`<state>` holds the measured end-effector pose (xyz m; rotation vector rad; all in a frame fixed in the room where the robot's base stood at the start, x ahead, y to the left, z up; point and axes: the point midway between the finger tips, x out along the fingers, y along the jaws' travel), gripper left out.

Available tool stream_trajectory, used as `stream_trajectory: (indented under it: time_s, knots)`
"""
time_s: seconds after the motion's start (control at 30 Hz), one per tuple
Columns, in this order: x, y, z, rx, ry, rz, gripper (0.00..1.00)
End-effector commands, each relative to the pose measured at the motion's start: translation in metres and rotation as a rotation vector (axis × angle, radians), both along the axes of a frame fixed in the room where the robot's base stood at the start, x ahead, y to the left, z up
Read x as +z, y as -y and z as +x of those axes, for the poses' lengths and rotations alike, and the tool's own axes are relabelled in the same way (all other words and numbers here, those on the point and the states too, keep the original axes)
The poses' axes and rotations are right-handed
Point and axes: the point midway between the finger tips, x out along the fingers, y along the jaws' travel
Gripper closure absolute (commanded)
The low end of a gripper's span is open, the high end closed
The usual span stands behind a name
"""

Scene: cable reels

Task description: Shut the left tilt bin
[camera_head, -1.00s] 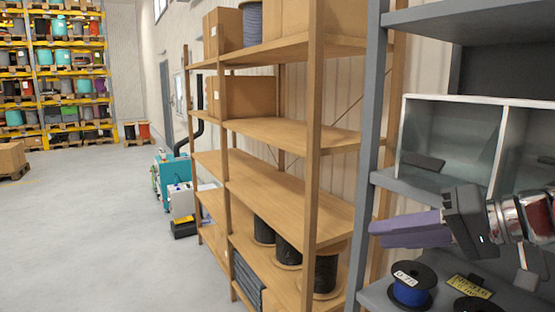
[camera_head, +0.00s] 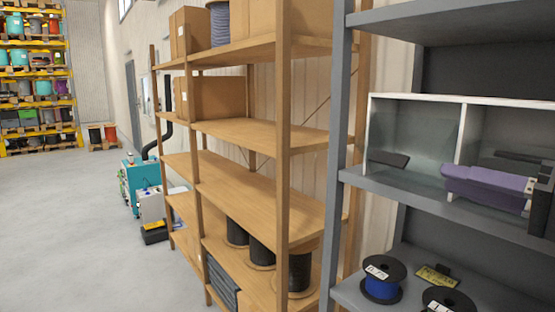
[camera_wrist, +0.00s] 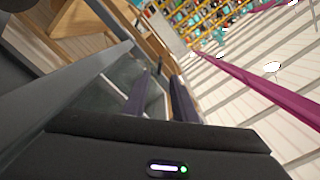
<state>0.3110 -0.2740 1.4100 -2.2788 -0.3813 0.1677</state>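The left tilt bin (camera_head: 415,130) is the left compartment of a white-framed unit on a grey shelf. It has a see-through, greyish front with a dark handle (camera_head: 389,159) low on its left part. I cannot tell how far its front is tilted. My gripper (camera_head: 447,180) shows two purple fingers pointing left, in front of the unit and mostly right of the divider, with the tips close to the left bin's right side. In the wrist view my gripper (camera_wrist: 161,77) has a gap between the fingers and nothing in it. I cannot tell whether it touches the unit.
A right compartment (camera_head: 515,135) adjoins the left one. A blue cable reel (camera_head: 382,280), a dark reel (camera_head: 448,300) and a yellow label (camera_head: 437,276) are on the shelf below. A grey post (camera_head: 339,150) and a wooden rack (camera_head: 283,150) stand left.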

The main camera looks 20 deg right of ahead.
Motion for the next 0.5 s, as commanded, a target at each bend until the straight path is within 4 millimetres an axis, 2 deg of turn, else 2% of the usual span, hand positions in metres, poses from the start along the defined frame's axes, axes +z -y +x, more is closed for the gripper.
stream_trajectory:
  time_s: [0.27,0.5]
  knots:
    - [0.0,-0.004,0.01,0.004,-0.001,0.001,0.75]
    - [-0.001,-0.013,0.032,0.007,-0.001,0.001,0.75]
